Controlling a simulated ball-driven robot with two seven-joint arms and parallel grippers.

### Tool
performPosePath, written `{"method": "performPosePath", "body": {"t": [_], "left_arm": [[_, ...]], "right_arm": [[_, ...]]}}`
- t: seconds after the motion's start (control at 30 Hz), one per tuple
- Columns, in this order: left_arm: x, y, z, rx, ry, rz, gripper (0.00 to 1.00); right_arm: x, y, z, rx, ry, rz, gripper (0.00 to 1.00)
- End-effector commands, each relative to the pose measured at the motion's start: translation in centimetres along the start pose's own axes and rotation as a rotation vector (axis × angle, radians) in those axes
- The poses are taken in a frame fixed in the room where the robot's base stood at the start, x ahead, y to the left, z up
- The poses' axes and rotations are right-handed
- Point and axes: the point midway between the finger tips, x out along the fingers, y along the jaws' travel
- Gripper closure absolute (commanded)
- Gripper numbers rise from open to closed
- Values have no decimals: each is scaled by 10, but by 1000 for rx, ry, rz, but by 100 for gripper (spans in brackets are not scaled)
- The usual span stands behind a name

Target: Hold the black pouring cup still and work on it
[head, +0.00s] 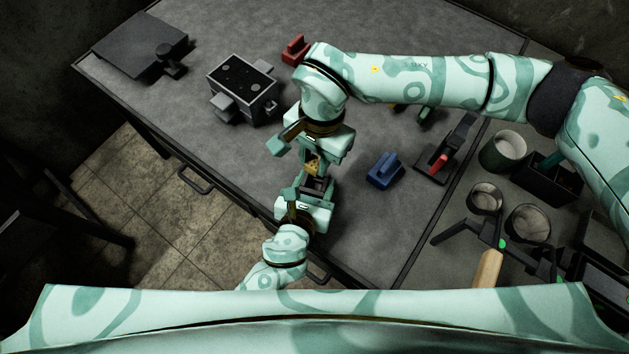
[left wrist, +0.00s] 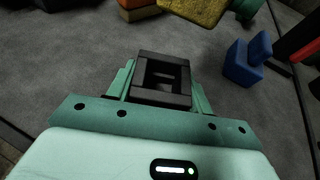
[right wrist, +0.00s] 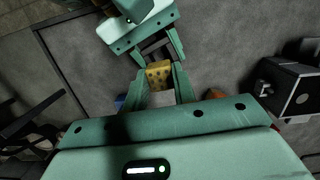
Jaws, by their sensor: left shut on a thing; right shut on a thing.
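The black pouring cup (left wrist: 163,97), a square block-like cup with an opening, is held between the fingers of my left gripper (head: 317,187), above the grey bench. My right gripper (head: 312,157) is shut on a yellow dotted block (right wrist: 158,73). The block also shows in the head view (head: 313,166) and at the top of the left wrist view (left wrist: 192,10). The two grippers face each other, with the yellow block close to the cup. I cannot tell whether block and cup touch. In the head view the cup is partly hidden between the fingers.
A grey metal box (head: 243,84) and a dark plate (head: 140,46) are at the upper left. A red block (head: 296,50) lies behind my right gripper, a blue block (head: 384,171) to the right. Round containers (head: 503,151) stand at the right. The bench between box and grippers is clear.

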Motion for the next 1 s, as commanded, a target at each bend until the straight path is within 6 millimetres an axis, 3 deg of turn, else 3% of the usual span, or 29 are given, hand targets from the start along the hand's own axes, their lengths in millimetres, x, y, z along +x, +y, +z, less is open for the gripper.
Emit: {"method": "performPosePath", "body": {"t": [0.27,0.3,0.37,0.73,1.0], "left_arm": [[0,0,0,0,0,0,62],[0,0,0,0,0,0,41],[0,0,0,0,0,0,24],[-6,0,0,0,0,0,24],[-63,0,-1,0,2,-1,24]], "right_arm": [[0,0,0,0,0,0,95],[0,0,0,0,0,0,95],[0,0,0,0,0,0,95],[0,0,0,0,0,0,95],[0,0,0,0,0,0,95]]}}
